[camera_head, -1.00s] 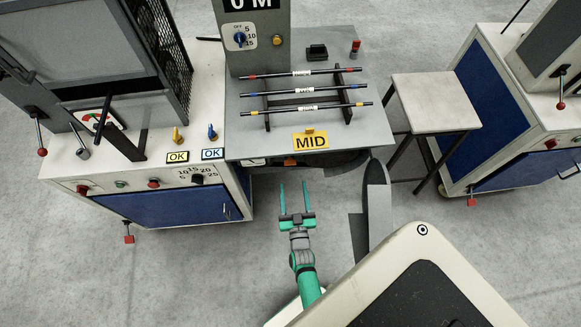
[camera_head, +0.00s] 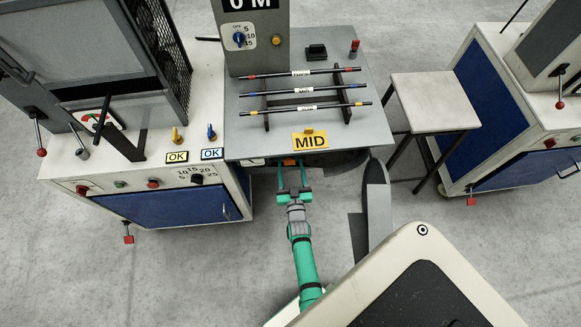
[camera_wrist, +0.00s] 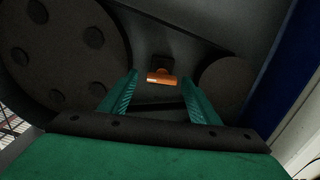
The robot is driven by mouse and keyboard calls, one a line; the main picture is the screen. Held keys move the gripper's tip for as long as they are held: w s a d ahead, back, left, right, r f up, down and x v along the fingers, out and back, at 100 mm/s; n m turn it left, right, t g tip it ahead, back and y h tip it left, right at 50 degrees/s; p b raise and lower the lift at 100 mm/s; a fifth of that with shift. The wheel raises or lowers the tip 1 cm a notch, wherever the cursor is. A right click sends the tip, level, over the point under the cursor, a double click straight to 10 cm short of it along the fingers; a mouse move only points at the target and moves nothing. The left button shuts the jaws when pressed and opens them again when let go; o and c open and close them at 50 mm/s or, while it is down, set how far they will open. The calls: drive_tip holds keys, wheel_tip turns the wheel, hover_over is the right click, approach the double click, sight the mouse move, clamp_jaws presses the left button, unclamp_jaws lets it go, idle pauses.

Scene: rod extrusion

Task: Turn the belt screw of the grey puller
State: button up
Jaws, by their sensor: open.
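The belt screw shows in the wrist view as an orange crosspiece (camera_wrist: 161,78) on a dark block, between two dark round wheels under the grey puller (camera_head: 232,112). In the wrist view my gripper (camera_wrist: 161,88) is open, with one green finger on each side of the orange crosspiece. The crosspiece lies ahead between the fingertips, and a gap shows on both sides. I cannot tell the exact depth.
A large dark wheel (camera_wrist: 66,50) is at the left in the wrist view and a smaller wheel (camera_wrist: 224,84) at the right. A stool (camera_head: 434,103) stands to the right, a blue-fronted cabinet (camera_head: 170,208) to the left.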

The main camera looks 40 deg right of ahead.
drive_tip(key=c, duration=1.1)
drive_tip(key=shift+o, duration=0.2)
drive_tip(key=shift+m, duration=0.3)
drive_tip(key=shift+w+m, duration=0.15)
drive_tip(key=shift+m, duration=2.45)
drive_tip(key=o, duration=1.1)
drive_tip(key=shift+c, duration=0.2)
